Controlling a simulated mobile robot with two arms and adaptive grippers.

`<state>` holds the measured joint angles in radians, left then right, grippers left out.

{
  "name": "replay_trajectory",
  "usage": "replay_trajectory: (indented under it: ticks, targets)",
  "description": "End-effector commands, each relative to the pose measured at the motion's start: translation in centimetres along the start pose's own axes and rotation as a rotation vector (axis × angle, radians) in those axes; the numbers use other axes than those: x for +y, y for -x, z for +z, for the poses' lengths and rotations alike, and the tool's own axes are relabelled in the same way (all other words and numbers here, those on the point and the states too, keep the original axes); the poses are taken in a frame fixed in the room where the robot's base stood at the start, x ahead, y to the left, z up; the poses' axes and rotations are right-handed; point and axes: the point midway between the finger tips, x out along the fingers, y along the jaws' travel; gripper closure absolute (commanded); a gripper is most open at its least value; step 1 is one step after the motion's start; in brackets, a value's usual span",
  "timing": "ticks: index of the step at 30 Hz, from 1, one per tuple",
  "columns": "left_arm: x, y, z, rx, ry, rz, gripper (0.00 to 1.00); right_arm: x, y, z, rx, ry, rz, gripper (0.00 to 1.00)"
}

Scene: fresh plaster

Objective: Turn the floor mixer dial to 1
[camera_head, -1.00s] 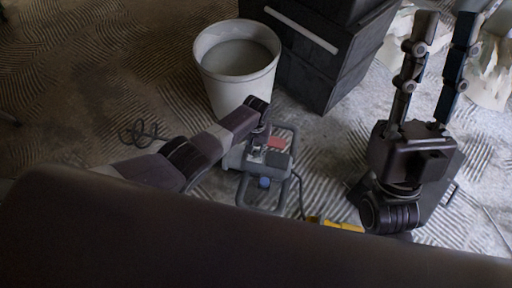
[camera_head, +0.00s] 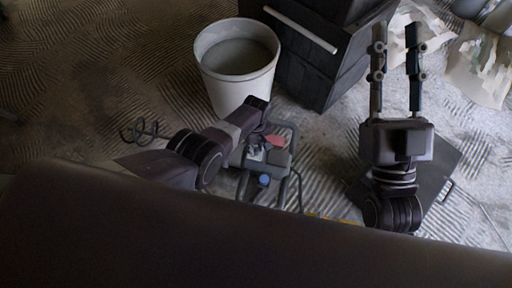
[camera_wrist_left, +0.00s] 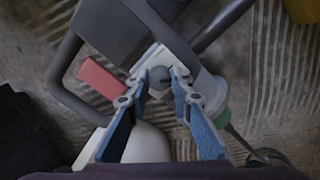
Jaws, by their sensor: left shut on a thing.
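The floor mixer (camera_head: 280,160) is a grey machine with a tube frame on the floor, with a red part (camera_head: 276,142) on top; it also shows in the left wrist view (camera_wrist_left: 108,30). Its dial (camera_wrist_left: 160,77) is a small round dark grey knob on a pale plate in the left wrist view. My left gripper (camera_wrist_left: 160,74) is shut on the dial, with a fingertip on each side. In the head view my left gripper (camera_head: 255,152) is partly hidden by its arm. No dial markings are readable. My right gripper (camera_head: 397,35) is open and empty, fingers pointing up, away from the mixer.
A white bucket (camera_head: 237,92) stands just behind the mixer. Dark stacked boxes (camera_head: 318,75) stand behind it to the right. A dark flat plate (camera_head: 440,180) lies under my right arm. Crumpled pale sheets (camera_head: 480,65) lie at the far right. Ridged floor is open at left.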

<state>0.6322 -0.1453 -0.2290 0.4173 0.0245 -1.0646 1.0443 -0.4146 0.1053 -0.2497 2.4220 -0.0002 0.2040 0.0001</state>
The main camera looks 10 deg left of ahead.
Motion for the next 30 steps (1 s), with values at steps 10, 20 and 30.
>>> replay_trajectory:
  ticks: [10,20,30]
  targets:
    - [0.15,0.13,-0.27,0.006,0.08,0.004,1.0,0.03,0.0,0.41,-0.018,0.001,0.001,0.71]
    - [0.15,0.14,-0.32,0.006,0.084,0.005,1.0,0.05,0.0,0.45,-0.02,0.001,0.001,0.71]
    - [0.07,0.08,-0.19,0.004,0.083,0.002,0.61,0.06,0.01,0.37,-0.017,0.001,0.001,0.71]
